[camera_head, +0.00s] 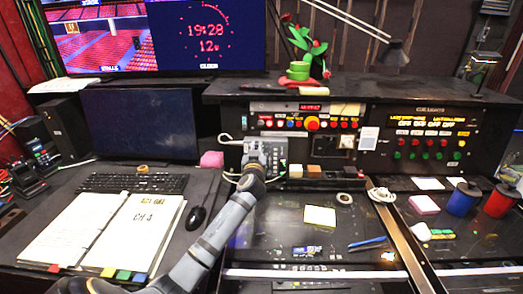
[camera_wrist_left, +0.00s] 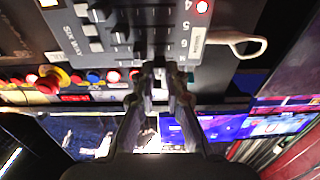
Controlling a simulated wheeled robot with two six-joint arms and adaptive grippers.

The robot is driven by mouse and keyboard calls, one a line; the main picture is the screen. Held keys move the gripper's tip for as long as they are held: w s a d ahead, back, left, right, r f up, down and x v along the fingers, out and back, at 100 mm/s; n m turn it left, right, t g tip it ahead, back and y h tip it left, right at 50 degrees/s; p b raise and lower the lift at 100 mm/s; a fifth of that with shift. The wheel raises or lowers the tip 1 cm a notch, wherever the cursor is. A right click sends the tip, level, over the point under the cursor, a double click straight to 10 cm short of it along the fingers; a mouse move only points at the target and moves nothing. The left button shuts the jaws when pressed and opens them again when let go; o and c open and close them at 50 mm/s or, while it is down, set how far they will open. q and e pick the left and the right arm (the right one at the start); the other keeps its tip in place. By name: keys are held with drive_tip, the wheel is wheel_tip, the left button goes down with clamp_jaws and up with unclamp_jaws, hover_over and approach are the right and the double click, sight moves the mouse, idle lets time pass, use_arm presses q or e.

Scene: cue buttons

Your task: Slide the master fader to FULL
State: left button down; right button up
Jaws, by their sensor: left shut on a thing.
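The grey fader box (camera_head: 279,149) stands against the console in the head view. In the left wrist view, the fader box (camera_wrist_left: 110,35) fills the top, with several dark sliders, the print "SIX WAY" and a lit red lamp (camera_wrist_left: 202,7). My left gripper (camera_head: 257,163) is at the front of the box. In the left wrist view, my left gripper (camera_wrist_left: 160,80) has its fingers close together at the box's edge, shut on a small pale piece that looks like the master fader's knob. The fingers hide most of the knob and its slot. My right gripper is not in view.
Console panels with red buttons (camera_head: 312,124) and green buttons (camera_head: 398,155) stand behind. An open binder (camera_head: 140,228) and a mouse (camera_head: 196,217) lie on the left desk.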

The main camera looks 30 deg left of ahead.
use_arm(q)
drive_tip(key=shift+s+a, duration=0.3)
drive_tip(key=shift+a, duration=0.2)
drive_tip(key=c, duration=1.6)
unclamp_jaws()
drive_tip(key=shift+a, duration=0.1)
drive_tip(key=shift+c, duration=0.2)
drive_tip(key=shift+o, duration=1.4)
drive_tip(key=shift+s+a, duration=0.15)
drive_tip(key=shift+a, duration=0.05)
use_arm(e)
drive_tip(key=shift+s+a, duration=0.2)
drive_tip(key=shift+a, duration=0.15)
use_arm(q)
drive_tip(key=shift+d, duration=0.1)
